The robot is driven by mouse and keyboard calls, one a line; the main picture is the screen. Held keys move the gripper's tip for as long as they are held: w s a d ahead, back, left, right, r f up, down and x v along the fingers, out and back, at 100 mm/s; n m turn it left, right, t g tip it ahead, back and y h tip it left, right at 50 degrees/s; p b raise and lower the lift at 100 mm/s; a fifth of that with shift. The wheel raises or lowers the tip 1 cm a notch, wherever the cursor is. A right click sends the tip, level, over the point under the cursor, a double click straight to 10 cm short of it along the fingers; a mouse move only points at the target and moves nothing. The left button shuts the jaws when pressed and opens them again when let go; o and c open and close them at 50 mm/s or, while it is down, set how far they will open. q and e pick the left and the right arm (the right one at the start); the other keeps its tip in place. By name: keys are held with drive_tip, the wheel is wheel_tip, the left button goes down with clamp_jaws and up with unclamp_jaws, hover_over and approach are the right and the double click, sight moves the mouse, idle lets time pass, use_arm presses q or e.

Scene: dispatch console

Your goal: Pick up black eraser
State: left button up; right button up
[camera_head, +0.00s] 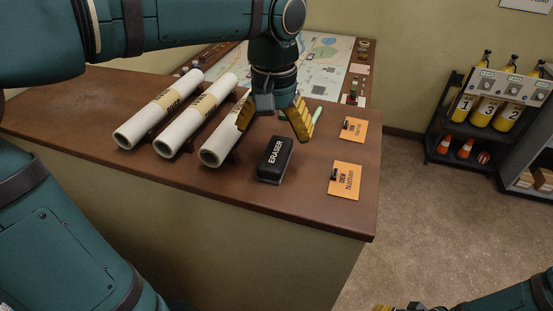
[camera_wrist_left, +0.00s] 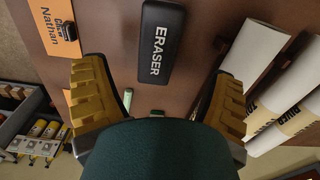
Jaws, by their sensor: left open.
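The black eraser (camera_head: 275,159), with white ERASER lettering, lies flat on the brown console top, near its front edge. It also shows in the left wrist view (camera_wrist_left: 160,42), at the top middle beyond the fingers. My left gripper (camera_head: 273,128) is open and empty, its yellow fingers spread wide, above and just behind the eraser in the head view. In the left wrist view its two fingers (camera_wrist_left: 158,100) frame the space below the eraser. My right gripper (camera_head: 395,308) only just shows at the bottom edge of the head view; its jaws cannot be made out.
Several white paper rolls (camera_head: 145,126) lie left of the eraser, the nearest close to it. Orange name cards, Nathan (camera_head: 345,180) and another (camera_head: 353,130), lie to its right. A green marker (camera_head: 317,115) lies behind. A map board (camera_head: 325,75) is at the back.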

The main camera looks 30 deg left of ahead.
sight(276, 152)
use_arm(q)
drive_tip(key=shift+w+d+f+b, duration=0.1)
drive_tip(key=shift+f+b, duration=0.55)
drive_tip(key=shift+f, duration=2.75)
drive_tip(key=c, duration=1.3)
